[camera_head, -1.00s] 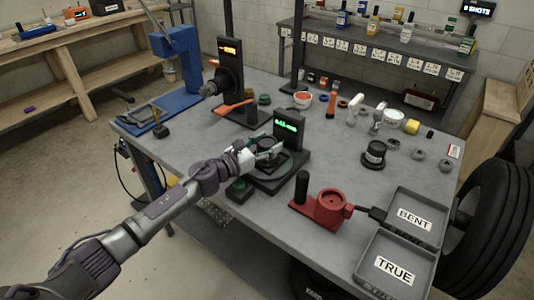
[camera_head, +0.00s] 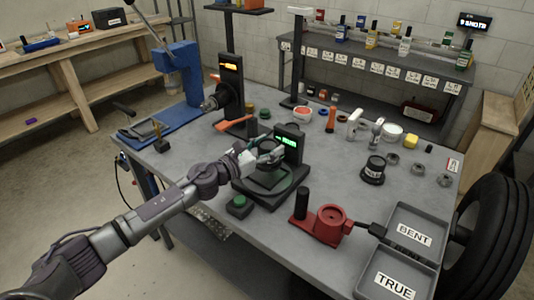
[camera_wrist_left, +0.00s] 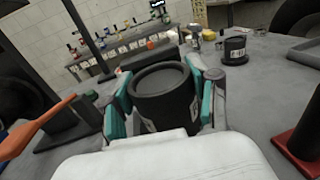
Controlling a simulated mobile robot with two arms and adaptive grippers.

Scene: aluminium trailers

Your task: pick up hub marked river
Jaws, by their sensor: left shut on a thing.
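My left gripper (camera_head: 268,153) is shut on a dark cylindrical hub (camera_wrist_left: 162,95), with its teal-padded fingers on either side in the left wrist view. A pale label on that hub is only partly visible, and I cannot read it. In the head view the held hub is above the black stand (camera_head: 271,195) with a green display, apparently clear of its plate. A second black hub (camera_head: 374,169) with a white label stands upright on the table to the right; it also shows in the left wrist view (camera_wrist_left: 236,48). My right gripper is not in view.
A red fixture (camera_head: 328,225) with a black post and two grey trays marked BENT (camera_head: 413,232) and TRUE (camera_head: 394,286) are at the right front. A green button box (camera_head: 239,206) is beside the stand. A blue press (camera_head: 178,75) is at the back left.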

